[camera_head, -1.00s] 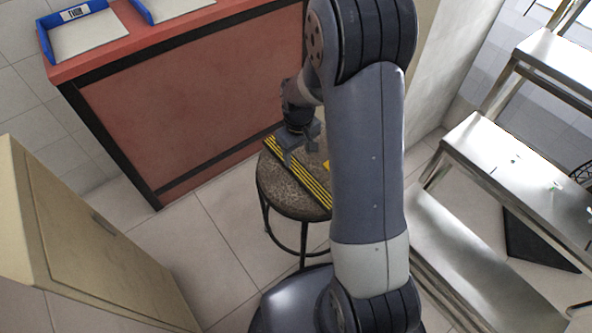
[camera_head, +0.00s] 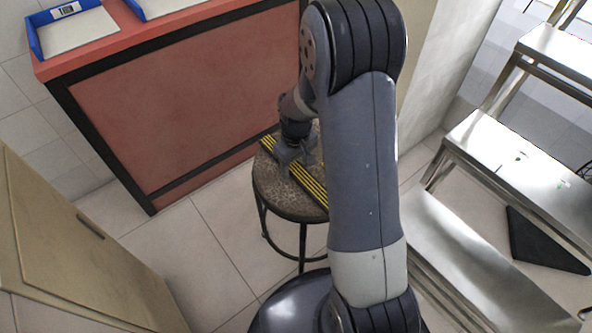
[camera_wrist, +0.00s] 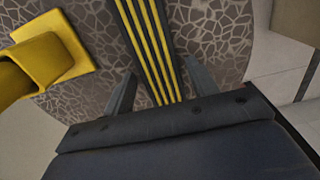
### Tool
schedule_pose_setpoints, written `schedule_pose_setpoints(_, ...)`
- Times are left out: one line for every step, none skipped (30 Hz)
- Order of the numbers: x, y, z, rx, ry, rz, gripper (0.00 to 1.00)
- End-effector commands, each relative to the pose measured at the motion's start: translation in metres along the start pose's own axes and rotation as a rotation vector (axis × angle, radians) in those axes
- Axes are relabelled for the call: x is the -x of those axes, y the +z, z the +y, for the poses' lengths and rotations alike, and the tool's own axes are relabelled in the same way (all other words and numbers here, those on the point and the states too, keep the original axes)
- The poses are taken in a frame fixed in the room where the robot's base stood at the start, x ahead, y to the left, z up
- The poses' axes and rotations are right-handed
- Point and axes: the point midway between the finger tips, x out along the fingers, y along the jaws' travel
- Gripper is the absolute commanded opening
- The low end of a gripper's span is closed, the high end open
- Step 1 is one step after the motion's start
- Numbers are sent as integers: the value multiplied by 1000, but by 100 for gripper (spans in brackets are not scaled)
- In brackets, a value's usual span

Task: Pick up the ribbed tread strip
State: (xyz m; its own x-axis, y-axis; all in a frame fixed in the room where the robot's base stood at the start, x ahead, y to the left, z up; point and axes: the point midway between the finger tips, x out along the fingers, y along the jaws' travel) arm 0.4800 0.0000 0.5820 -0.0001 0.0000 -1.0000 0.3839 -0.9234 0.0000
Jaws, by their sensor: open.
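The ribbed tread strip (camera_head: 312,187) is long and dark with yellow ribs. It lies flat across the round stool top (camera_head: 270,188). In the wrist view the strip (camera_wrist: 150,45) runs from the top edge down between the fingers. My gripper (camera_head: 294,170) is open over the strip. In the wrist view one finger of my gripper (camera_wrist: 161,88) is on each side of the strip, with a gap to it on both sides. I cannot tell how high the fingertips are above the stool. My arm hides part of the stool top.
A yellow object with a square plate (camera_wrist: 65,52) sits on the stool, left of the strip in the wrist view. A red counter (camera_head: 180,110) with blue trays (camera_head: 75,32) stands behind. A beige cabinet (camera_head: 75,240) is at left, metal steps (camera_head: 490,150) at right.

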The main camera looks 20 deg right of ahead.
Motion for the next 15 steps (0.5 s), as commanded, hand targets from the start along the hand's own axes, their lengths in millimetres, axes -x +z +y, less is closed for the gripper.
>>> schedule_pose_setpoints(0, 0, 0, 0, 0, 0, 55)
schedule_pose_setpoints(0, 0, 0, 0, 0, 0, 54)
schedule_pose_setpoints(0, 0, 0, 0, 0, 0, 51)
schedule_pose_setpoints(0, 0, 0, 0, 0, 0, 48)
schedule_pose_setpoints(0, 0, 0, 0, 0, 0, 46)
schedule_pose_setpoints(0, 0, 0, 0, 0, 0, 42)
schedule_pose_setpoints(0, 0, 0, 0, 0, 0, 40)
schedule_pose_setpoints(0, 0, 0, 0, 0, 0, 37)
schedule_pose_setpoints(0, 0, 0, 0, 0, 0, 34)
schedule_pose_setpoints(0, 0, 0, 0, 0, 0, 32)
schedule_pose_setpoints(0, 0, 0, 0, 0, 0, 29)
schedule_pose_setpoints(0, 0, 0, 0, 0, 0, 26)
schedule_pose_setpoints(0, 0, 0, 0, 0, 0, 24)
schedule_pose_setpoints(0, 0, 0, 0, 0, 0, 22)
schedule_pose_setpoints(1, 0, 0, 0, 0, 1, 22)
